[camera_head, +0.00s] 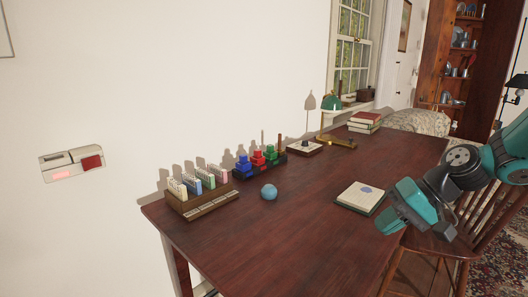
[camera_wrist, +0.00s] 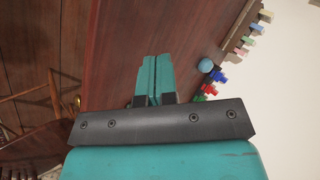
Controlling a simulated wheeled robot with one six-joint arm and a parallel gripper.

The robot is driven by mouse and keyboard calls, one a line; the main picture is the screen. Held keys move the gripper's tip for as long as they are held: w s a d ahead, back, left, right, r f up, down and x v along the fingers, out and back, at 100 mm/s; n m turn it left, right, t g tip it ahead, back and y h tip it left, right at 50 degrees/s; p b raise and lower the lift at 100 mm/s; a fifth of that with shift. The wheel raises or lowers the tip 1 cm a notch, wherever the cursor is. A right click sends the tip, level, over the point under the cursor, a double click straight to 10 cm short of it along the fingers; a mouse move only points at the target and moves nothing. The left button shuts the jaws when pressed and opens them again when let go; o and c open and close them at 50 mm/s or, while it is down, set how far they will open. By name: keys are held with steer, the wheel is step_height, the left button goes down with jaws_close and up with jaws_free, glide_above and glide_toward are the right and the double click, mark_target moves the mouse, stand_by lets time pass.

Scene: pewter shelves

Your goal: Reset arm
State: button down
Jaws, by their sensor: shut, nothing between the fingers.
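My gripper (camera_head: 388,227) is at the right edge of the dark wooden table (camera_head: 290,230) in the head view. Its teal fingers are shut and empty. In the wrist view my gripper (camera_wrist: 152,72) points over the table, with its two fingers pressed together. My arm comes in from the right side of the head view, bent at the elbow. A book (camera_head: 361,197) with a pale cover lies on the table just left of my gripper, apart from it.
A wooden card box (camera_head: 203,206), blue ball (camera_head: 269,192), coloured blocks on a rack (camera_head: 262,163), lamp (camera_head: 333,104) and stacked books (camera_head: 364,122) stand on the table. A chair (camera_head: 462,240) is close under my arm. The table's front middle is clear.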

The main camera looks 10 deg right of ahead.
steer(key=s+a+r+n+g+h, duration=0.2)
steer(key=s+a+r+n, duration=0.15)
steer(key=s+a, duration=0.55)
steer(key=s+a+r+n+g+h, duration=0.1)
steer(key=s+a+r+n, duration=0.3)
steer(key=s+a, duration=0.5)
step_height(320, 180, up, 17)
steer(key=s+d+n+p, duration=0.1)
steer(key=p, duration=1.7)
steer(key=shift+s+d+f, duration=0.15)
steer(key=shift+s+d, duration=0.05)
steer(key=shift+s, duration=0.2)
steer(key=shift+n, duration=0.25)
